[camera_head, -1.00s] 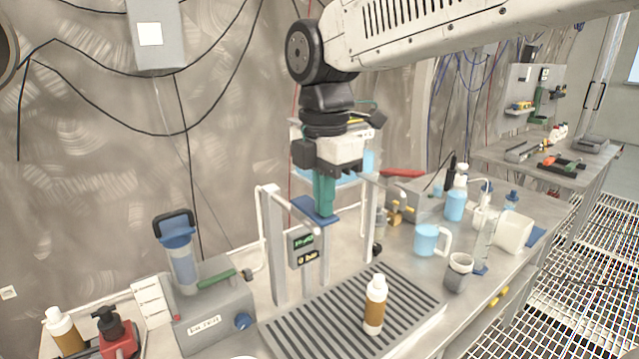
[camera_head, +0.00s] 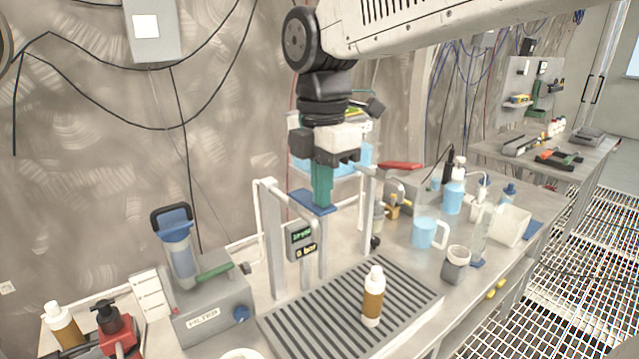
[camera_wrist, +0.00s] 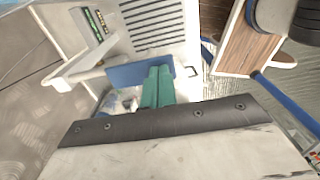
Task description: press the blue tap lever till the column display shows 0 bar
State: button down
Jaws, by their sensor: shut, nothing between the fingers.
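The blue tap lever (camera_head: 305,203) sits on top of the tap column. My gripper (camera_head: 321,205) is shut and points straight down, its green fingertips at the lever's upper side and seemingly touching it. In the wrist view the closed fingers (camera_wrist: 157,75) overlap the right part of the blue lever (camera_wrist: 122,76). The column display (camera_head: 303,240) has green characters above and yellow characters below; the lower line reads 0 bar. The fingers hide part of the lever.
A bottle with brown contents (camera_head: 373,297) stands on the slotted drip grate (camera_head: 300,325) below the column. A filter unit (camera_head: 212,305) is at left. A red handle (camera_head: 402,166) lies behind.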

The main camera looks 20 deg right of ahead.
jog(key=shift+r, duration=0.55)
notch_tip(320, 180, up, 14)
jog(key=w, duration=0.2)
jog(key=shift+w+a, duration=0.25)
jog(key=shift+a, duration=0.2)
jog(key=shift+f, duration=0.1)
dwell(1.5)
jog(key=m, duration=1.1)
send_near(312, 199)
jog(key=s+d+f, duration=0.1)
jog(key=s+d, duration=0.2)
jog(key=s, duration=0.1)
jog(key=s+d+f+m, duration=0.5)
jog(key=s+f, duration=0.2)
jog(key=s, duration=0.1)
jog(key=s+d+f+m+t, duration=0.1)
jog(key=s+d+f+m, duration=0.3)
jog(key=s+f, duration=0.3)
jog(key=shift+s+d+m, duration=0.35)
jog(key=shift+m, duration=0.55)
